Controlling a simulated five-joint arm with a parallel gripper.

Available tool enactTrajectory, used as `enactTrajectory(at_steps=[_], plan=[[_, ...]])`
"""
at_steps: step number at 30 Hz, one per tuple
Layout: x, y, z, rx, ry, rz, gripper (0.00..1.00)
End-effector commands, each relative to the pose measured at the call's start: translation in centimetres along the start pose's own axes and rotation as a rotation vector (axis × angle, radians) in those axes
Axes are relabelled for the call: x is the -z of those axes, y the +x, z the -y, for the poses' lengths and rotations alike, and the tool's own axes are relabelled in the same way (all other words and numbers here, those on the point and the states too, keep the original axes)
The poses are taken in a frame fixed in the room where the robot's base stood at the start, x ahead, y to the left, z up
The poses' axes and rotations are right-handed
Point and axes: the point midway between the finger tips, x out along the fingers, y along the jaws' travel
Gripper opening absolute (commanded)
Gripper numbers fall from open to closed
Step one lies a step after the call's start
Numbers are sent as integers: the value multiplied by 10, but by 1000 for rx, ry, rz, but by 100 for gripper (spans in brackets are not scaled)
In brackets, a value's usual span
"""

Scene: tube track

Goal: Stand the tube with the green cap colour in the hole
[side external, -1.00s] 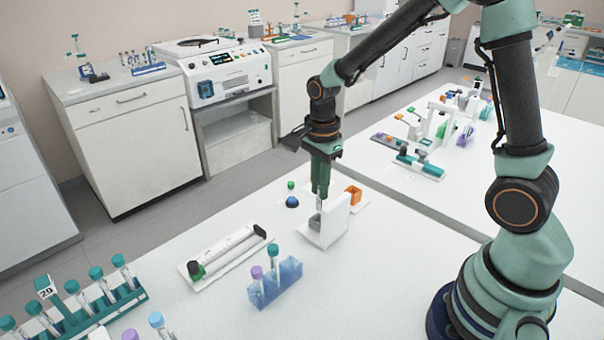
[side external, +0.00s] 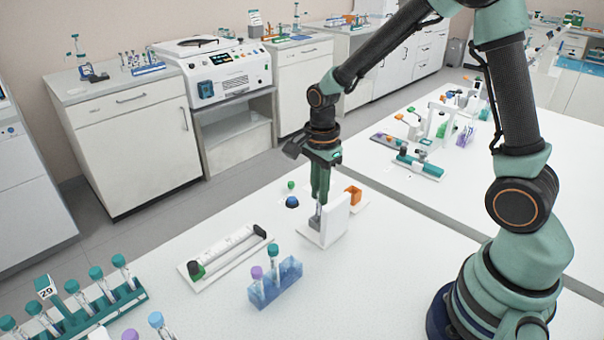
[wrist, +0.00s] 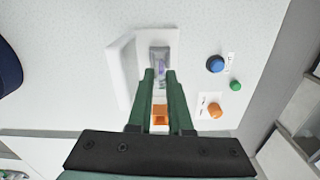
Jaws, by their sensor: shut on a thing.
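My gripper (side external: 319,202) points straight down over the small grey block of the white holder (side external: 335,220). It is shut on a slim clear tube with pale violet contents (wrist: 159,62), seen between the fingertips in the wrist view. The grey block (wrist: 159,49) shows just past the fingertips, and the tube's lower end is at or in it; I cannot tell how deep. The fingers hide the tube's cap, so its colour does not show. The holder's upright white plate (wrist: 122,75) stands close beside the fingers.
A blue knob (side external: 292,202) and a small green button (side external: 291,185) lie left of the holder, an orange box (side external: 354,193) behind it. A blue rack with purple- and teal-capped tubes (side external: 275,286) and a white tray with a cylinder (side external: 230,253) stand in front.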

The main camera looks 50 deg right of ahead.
Motion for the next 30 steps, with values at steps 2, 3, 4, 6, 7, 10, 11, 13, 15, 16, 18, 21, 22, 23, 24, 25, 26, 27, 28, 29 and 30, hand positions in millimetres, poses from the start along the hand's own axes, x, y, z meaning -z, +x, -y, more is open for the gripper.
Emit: enactTrajectory(at_steps=[2, 3, 4, 6, 7, 10, 11, 13, 15, 16, 18, 21, 22, 23, 24, 25, 26, 27, 28, 29, 30], plan=[[0, 1, 0, -1, 0, 0, 0], [0, 2, 0, -1, 0, 0, 0], [0, 2, 0, -1, 0, 0, 0], [0, 2, 0, -1, 0, 0, 0], [0, 2, 0, -1, 0, 0, 0], [0, 2, 0, 0, 0, 0, 0], [0, 2, 0, 0, 0, 0, 0], [0, 3, 0, -1, 0, 0, 0], [0, 4, 0, -1, 0, 0, 0], [0, 5, 0, -1, 0, 0, 0], [0, 6, 0, -1, 0, 0, 0], [0, 6, 0, 0, 0, 0, 0], [0, 6, 0, 0, 0, 0, 0], [0, 6, 0, 0, 0, 0, 0], [0, 6, 0, 0, 0, 0, 0], [0, 6, 0, 0, 0, 0, 0], [0, 6, 0, 0, 0, 0, 0], [0, 6, 0, 0, 0, 0, 0], [0, 6, 0, 0, 0, 0, 0], [0, 7, 0, 0, 0, 0, 0], [0, 7, 0, 0, 0, 0, 0]])
